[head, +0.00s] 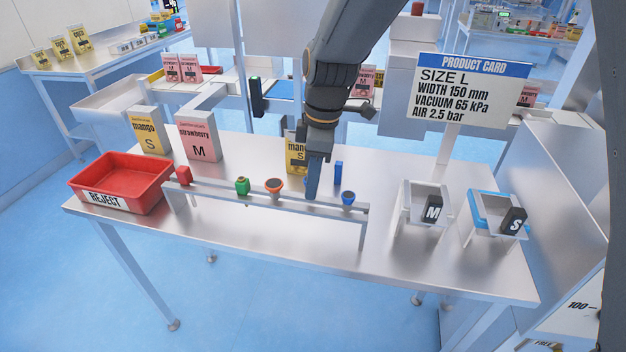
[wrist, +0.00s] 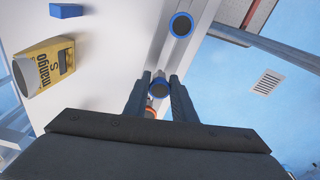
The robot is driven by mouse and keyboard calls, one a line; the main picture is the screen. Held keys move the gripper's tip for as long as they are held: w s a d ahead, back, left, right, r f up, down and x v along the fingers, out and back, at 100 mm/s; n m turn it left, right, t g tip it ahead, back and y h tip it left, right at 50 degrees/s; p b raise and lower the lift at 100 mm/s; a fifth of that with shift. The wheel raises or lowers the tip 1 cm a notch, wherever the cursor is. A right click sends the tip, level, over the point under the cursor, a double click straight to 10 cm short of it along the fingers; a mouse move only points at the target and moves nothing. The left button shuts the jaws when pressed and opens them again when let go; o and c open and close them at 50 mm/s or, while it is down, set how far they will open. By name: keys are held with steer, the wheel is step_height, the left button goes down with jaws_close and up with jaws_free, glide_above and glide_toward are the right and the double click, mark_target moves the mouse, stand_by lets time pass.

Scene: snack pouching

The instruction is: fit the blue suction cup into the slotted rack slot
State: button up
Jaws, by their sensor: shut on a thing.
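My gripper (head: 313,194) points down at the slotted rack (head: 215,194), between an orange cup and a blue cup. In the wrist view my gripper (wrist: 157,82) is shut on a blue-rimmed suction cup (wrist: 158,88), its dark round mouth showing between the fingers. In the head view the fingers mostly hide this cup. It is at or just above the rack's top; I cannot tell whether it sits in a slot. Another blue suction cup (head: 348,198) stands in the rack's right end and also shows in the wrist view (wrist: 181,25).
The rack also holds an orange cup (head: 274,186), a green piece (head: 242,186) and a red piece (head: 184,175). A blue block (head: 338,172) and a mango pouch (head: 294,152) stand behind. A red reject bin (head: 122,172) is left; two small stands (head: 411,222) (head: 479,222) are right.

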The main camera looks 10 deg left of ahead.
steer(key=shift+f+b, duration=0.7)
steer(key=shift+f, duration=0.65)
steer(key=o, duration=1.1)
steer(key=r, duration=0.2)
steer(key=r+b, duration=0.1)
steer(key=r, duration=0.2)
steer(key=d+r+b, duration=0.1)
steer(key=r, duration=0.1)
steer(key=shift+w+r, duration=0.1)
steer(key=shift+r, duration=0.3)
